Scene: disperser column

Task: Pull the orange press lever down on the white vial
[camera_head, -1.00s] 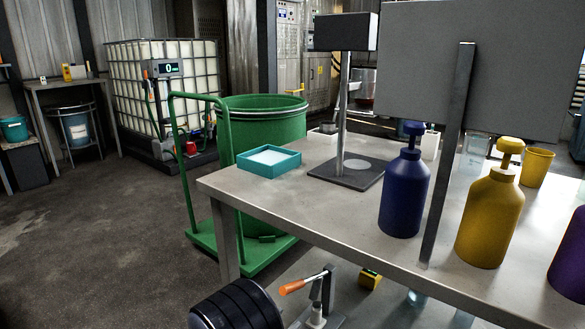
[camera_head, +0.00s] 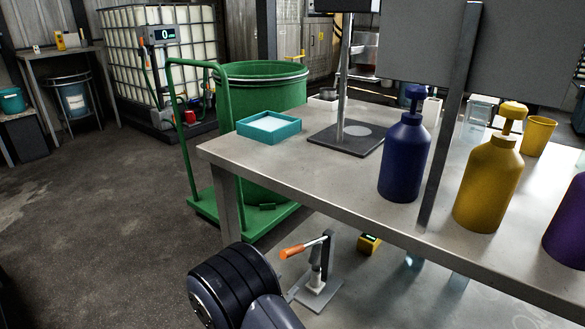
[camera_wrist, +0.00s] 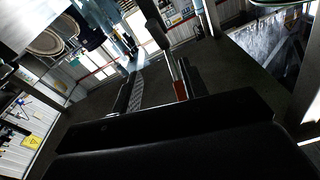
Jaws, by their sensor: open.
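The press stands on the lower level under the table, with a grey base plate (camera_head: 318,292) and a dark upright post. Its orange press lever (camera_head: 293,251) sticks out to the left and is roughly level, slightly raised toward the post. The small white vial (camera_head: 316,281) appears upright on the plate below the lever, partly hard to make out. My black arm is just left of the press in the head view, and hides most of my gripper there. In the wrist view my gripper (camera_wrist: 157,78) is open. A small red-orange patch shows beside its right finger; I cannot tell whether it is the lever.
The steel table (camera_head: 310,178) overhangs the press. A blue bottle (camera_head: 403,160), a yellow bottle (camera_head: 488,185) and a teal tray (camera_head: 268,138) stand on it. A green cart (camera_head: 200,208) with a green drum (camera_head: 262,100) is behind left. The floor at left is clear.

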